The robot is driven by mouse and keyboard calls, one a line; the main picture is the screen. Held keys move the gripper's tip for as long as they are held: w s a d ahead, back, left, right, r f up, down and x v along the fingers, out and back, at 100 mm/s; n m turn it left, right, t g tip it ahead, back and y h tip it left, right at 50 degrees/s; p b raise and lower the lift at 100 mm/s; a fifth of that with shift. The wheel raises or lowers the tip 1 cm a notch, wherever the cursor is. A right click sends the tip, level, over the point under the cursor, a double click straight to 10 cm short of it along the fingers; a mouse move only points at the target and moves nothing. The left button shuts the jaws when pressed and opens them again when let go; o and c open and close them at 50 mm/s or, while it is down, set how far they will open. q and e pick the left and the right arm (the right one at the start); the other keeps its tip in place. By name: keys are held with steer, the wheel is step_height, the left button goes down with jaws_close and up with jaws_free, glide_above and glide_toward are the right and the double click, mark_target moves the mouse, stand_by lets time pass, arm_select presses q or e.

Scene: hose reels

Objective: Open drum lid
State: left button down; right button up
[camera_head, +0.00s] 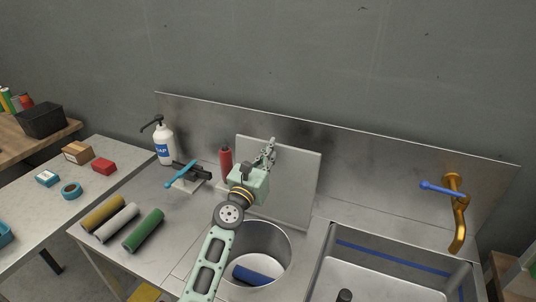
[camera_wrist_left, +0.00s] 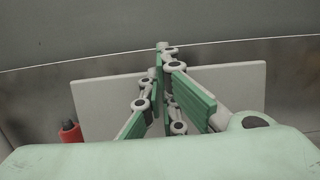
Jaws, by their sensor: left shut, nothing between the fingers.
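The drum lid (camera_head: 299,180) is a flat grey square panel. It stands raised behind the round drum opening, leaning near the back splash panel. It also shows in the left wrist view (camera_wrist_left: 95,105), behind the fingers. The drum (camera_head: 278,245) is a round metal well sunk in the counter, its mouth uncovered, with a blue roll (camera_head: 250,275) inside. My left gripper (camera_head: 268,151) is shut and empty, in front of the lid's upper part. Its fingers (camera_wrist_left: 164,75) overlap the lid in the wrist view. I cannot tell whether they touch it. My right gripper is not in view.
A red bottle (camera_head: 226,158), a clamp with a blue handle (camera_head: 182,174) and a soap bottle (camera_head: 163,143) stand left of the lid. Several coloured rolls (camera_head: 118,222) lie on the left counter. A sink (camera_head: 385,262) with a brass tap (camera_head: 459,222) is at the right.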

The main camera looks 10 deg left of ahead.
arm_select(q)
steer(key=v, duration=1.2)
steer(key=s+d+f+m+g, duration=0.2)
steer(key=s+f+m+g, duration=0.7)
steer(key=s+f+m, duration=1.05)
steer(key=s+a+f+m+g+y, duration=0.1)
steer(key=s+a+m+g+y, duration=0.2)
steer(key=s+a+m, duration=0.45)
steer(key=s+a+f+m+g+y, duration=0.2)
steer(key=s+a+m+g+y, duration=0.15)
steer(key=s+m, duration=0.55)
step_height(320, 180, down, 27)
steer(key=s+n+g+b, duration=0.1)
steer(key=s, duration=0.2)
steer(key=s+a+f, duration=0.2)
steer(key=s+f, duration=0.6)
steer(key=s+a+f+g+b, duration=0.1)
steer(key=s+f, duration=0.7)
steer(key=f, duration=0.1)
steer(key=shift+s+a, duration=0.3)
steer(key=shift+a, duration=0.05)
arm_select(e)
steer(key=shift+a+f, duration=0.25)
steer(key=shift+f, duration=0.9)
